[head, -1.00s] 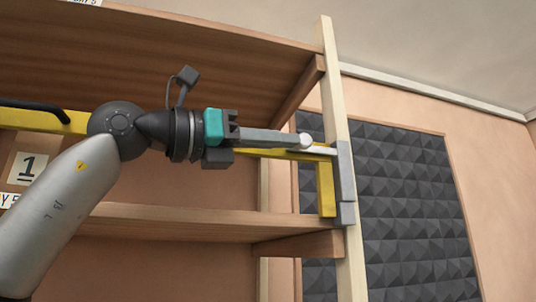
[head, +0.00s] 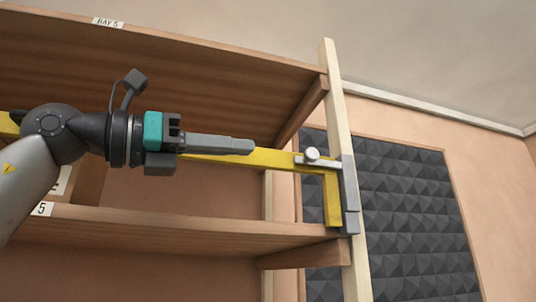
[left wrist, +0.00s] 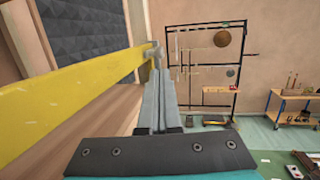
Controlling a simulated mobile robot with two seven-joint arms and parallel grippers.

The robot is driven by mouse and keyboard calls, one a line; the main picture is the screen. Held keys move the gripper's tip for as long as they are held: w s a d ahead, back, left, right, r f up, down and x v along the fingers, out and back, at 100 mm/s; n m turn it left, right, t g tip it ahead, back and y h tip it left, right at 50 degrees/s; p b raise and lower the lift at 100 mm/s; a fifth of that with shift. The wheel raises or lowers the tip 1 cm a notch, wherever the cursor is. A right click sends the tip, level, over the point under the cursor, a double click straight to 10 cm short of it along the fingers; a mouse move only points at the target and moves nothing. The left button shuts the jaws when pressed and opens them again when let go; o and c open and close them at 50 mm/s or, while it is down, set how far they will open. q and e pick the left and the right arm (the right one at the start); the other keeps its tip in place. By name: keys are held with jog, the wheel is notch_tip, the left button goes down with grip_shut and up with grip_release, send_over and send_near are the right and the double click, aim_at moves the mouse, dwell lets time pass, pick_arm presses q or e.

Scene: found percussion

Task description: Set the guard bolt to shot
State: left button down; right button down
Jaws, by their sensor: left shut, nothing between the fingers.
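The guard bolt (head: 327,164) is a short silver bar with a round pale knob (head: 312,155), mounted at the right end of the yellow guard bar (head: 230,161). In the head view the bolt's right end reaches the grey bracket (head: 349,185) on the wooden post; how deep it sits inside I cannot tell. My left gripper (head: 252,147) is shut and empty. Its long grey fingers point right towards the knob, with a clear gap between. In the left wrist view the shut fingers (left wrist: 156,75) run alongside the yellow bar (left wrist: 70,105). My right gripper is not in view.
Wooden shelf boards lie above (head: 200,70) and below (head: 210,225) the guard. Dark foam panelling (head: 410,220) covers the wall behind the post. The left wrist view shows a hanging percussion rack (left wrist: 207,70) and a bench (left wrist: 297,97) farther off.

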pick_arm(q)
jog(key=b+v, duration=0.1)
jog(key=v, duration=0.3)
jog(key=shift+a+f, duration=0.2)
jog(key=shift+a, duration=0.05)
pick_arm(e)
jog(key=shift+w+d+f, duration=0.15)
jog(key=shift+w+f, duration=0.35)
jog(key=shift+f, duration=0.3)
pick_arm(q)
jog(key=shift+w, duration=0.1)
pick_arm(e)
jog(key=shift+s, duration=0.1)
